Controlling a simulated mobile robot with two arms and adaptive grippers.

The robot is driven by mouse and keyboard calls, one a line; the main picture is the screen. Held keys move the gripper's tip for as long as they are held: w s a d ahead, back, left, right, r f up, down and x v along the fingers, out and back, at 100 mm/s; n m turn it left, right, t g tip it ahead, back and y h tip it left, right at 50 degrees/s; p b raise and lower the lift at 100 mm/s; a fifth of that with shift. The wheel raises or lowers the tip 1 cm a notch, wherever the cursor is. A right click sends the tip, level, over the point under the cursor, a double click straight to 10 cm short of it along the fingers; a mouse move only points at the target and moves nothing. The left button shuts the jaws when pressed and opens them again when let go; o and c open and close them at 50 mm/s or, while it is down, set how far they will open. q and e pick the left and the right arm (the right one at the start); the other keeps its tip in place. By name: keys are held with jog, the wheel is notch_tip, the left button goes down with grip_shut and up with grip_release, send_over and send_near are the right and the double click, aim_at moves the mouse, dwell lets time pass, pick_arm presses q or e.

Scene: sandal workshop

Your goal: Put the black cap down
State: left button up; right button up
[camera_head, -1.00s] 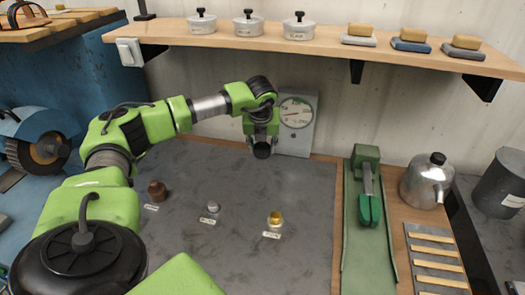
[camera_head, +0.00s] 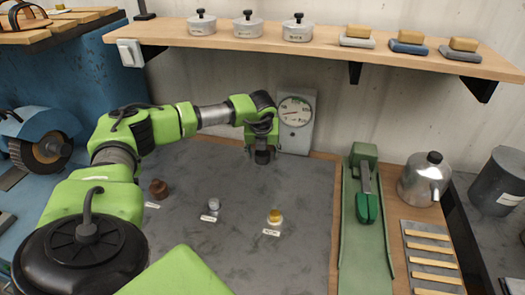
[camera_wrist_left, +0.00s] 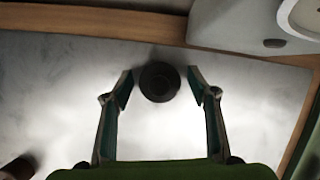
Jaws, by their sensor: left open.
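The black cap (camera_head: 262,157) is at the back of the grey mat (camera_head: 305,220), under my left gripper (camera_head: 262,149). In the left wrist view the black cap (camera_wrist_left: 159,82) shows as a dark round disc between the fingertips of my left gripper (camera_wrist_left: 161,88). The fingers are open, with a gap on each side of the cap. The cap appears to stand on the mat. A brown cap (camera_head: 158,188), a silver cap (camera_head: 214,204) and a gold cap (camera_head: 275,217) stand in a row nearer the front, with small labels. My right gripper is out of view.
A dial scale (camera_head: 296,112) stands just behind and right of the gripper. A green press-like tool (camera_head: 364,235) and a metal pot (camera_head: 424,180) are to the right. A shelf (camera_head: 330,45) with lidded pots runs above. The mat's front is clear.

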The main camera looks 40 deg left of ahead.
pick_arm(q)
jog(key=b+v, duration=0.3)
jog(key=v, duration=0.9)
dwell(0.3)
